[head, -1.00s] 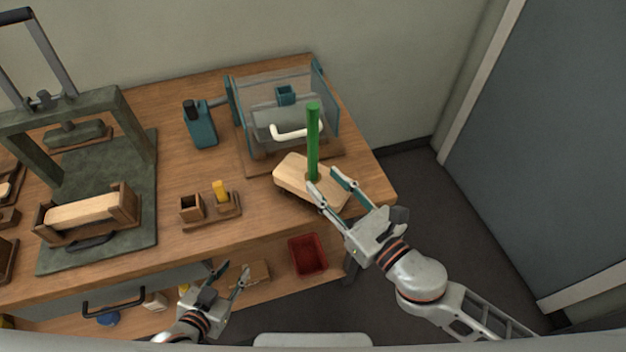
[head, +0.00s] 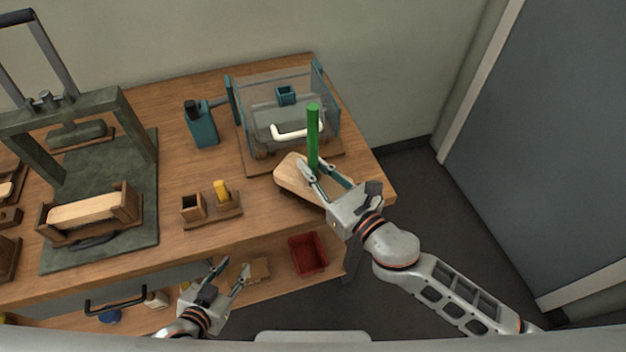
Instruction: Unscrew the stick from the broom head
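The broom head (head: 290,174) is a pale wooden block lying near the right end of the workbench. The green stick (head: 313,130) stands upright in it. My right gripper (head: 313,166) is low over the block with its fingertips on either side of the stick's lower part. Its fingers look apart; whether they touch the stick cannot be told. The gripper and its wrist hide the block's right part and the stick's foot. My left gripper (head: 232,268) is open and empty, in front of the bench, away from the broom head.
A clear-walled box with a white handle (head: 297,131) stands right behind the broom head. A teal device (head: 202,126), a small wooden holder (head: 228,207) and a dark press frame (head: 130,130) stand to the left. A red bin (head: 307,254) sits below the bench top.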

